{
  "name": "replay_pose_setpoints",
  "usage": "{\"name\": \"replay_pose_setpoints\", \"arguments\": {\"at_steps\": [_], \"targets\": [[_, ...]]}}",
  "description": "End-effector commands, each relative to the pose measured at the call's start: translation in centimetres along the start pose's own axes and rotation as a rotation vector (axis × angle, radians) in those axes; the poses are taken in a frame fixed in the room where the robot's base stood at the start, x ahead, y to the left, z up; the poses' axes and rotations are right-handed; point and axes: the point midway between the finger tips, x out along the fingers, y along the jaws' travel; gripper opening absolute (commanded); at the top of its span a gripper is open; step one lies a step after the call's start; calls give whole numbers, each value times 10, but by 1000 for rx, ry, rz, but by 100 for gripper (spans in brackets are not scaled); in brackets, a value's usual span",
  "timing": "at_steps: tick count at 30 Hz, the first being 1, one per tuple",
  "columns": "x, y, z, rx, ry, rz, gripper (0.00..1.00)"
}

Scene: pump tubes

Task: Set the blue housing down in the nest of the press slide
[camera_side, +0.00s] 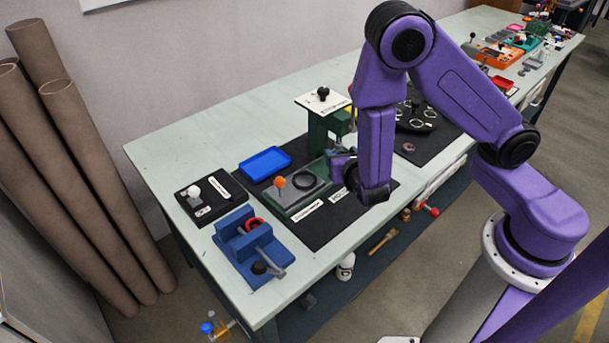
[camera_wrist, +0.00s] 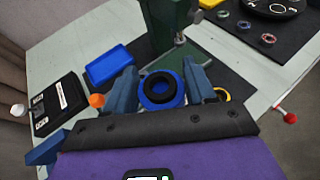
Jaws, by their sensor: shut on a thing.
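The blue housing (camera_wrist: 147,99) is a short ring between my gripper's fingertips (camera_wrist: 163,86) in the wrist view, with a black ring inside its rim. My gripper (camera_side: 335,163) is shut on it, one finger on each side. In the side view the housing cannot be made out behind the fingers. The press (camera_side: 317,130) is a green column with a white top plate. The orange knob also shows in the wrist view (camera_wrist: 97,100).
A blue tray (camera_side: 265,163) lies behind the slide. A black box with a white knob (camera_side: 193,190) and a blue fixture holding a red ring (camera_side: 253,224) stand at the left. Another black mat (camera_side: 424,151) with small rings lies right of the press.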

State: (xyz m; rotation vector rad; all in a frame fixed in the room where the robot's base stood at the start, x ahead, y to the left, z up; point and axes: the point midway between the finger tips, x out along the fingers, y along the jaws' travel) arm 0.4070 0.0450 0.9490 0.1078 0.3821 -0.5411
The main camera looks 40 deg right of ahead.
Motion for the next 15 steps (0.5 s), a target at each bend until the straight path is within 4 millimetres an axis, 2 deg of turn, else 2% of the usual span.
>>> {"name": "replay_pose_setpoints", "arguments": {"at_steps": [3, 10, 15], "targets": [[24, 14, -3, 5, -1, -6, 21], [64, 41, -8, 4, -2, -5, 21], [90, 55, -27, 0, -1, -4, 21]]}}
